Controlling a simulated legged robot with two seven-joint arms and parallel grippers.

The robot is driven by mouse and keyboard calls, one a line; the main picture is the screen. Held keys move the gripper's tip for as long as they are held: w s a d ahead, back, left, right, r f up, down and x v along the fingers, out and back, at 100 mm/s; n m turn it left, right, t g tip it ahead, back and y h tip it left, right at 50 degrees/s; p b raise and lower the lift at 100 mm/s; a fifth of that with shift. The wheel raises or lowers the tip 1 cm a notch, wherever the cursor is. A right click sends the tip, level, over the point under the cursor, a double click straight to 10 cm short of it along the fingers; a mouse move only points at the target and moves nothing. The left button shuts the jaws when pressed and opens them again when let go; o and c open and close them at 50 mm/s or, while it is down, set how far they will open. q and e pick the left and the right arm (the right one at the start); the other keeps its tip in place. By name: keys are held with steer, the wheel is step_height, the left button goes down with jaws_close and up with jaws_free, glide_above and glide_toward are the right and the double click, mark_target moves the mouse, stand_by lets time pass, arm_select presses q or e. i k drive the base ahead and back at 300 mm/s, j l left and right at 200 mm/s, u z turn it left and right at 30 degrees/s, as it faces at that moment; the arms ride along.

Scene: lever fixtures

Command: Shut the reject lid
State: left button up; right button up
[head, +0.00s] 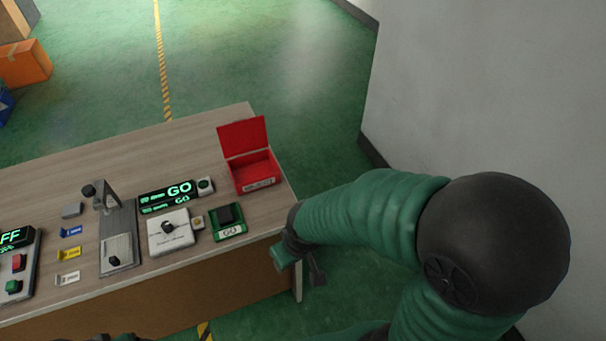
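The red reject box (254,172) stands at the far right end of the table. Its red lid (242,137) is hinged at the back and stands up, wide open, so the inside shows. A pale label is on its front. My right gripper (301,268) hangs just off the table's right front corner, nearer to me than the box and apart from it. Its fingers are small and dark, and I cannot tell how far they are open. Dark parts at the bottom edge, left of the middle, look like my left gripper (125,338), mostly cut off.
Left of the box are a GO sign (168,194), a green-framed GO button (229,221), a white knob box (170,232) and a grey lever fixture (119,238). Coloured tags and an OFF panel (18,263) lie farther left. A wall (480,100) is at right.

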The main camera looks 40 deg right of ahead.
mark_target(239, 138)
steer(key=z, duration=0.7)
